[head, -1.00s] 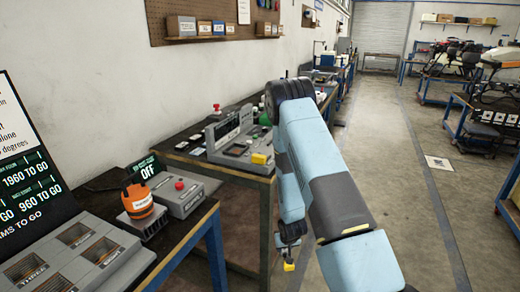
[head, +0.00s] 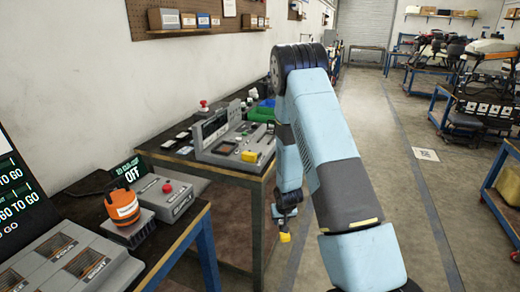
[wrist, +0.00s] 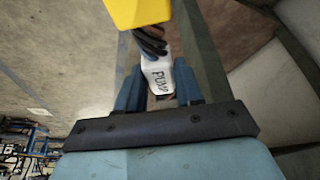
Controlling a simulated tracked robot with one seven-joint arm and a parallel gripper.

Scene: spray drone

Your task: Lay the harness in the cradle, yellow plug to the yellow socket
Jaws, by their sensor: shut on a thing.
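My gripper (wrist: 158,92) is shut on the harness's white body (wrist: 158,74), which is marked PUMP. Black cables (wrist: 150,40) run from it to a yellow plug (wrist: 138,10) at the top of the wrist view. In the head view my gripper (head: 285,212) points down, with the yellow plug (head: 285,238) hanging below it, right of the bench and below its top. The grey fixture (head: 215,150), apparently the cradle, stands on that bench with a yellow block (head: 250,156), apparently the yellow socket, at its near right corner. The harness is apart from it.
The bench (head: 225,172) has a dark top and an open right side by my arm. A nearer bench holds an orange-capped object (head: 122,205), a grey box with a red button (head: 168,190) and a grey slotted tray (head: 75,262).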

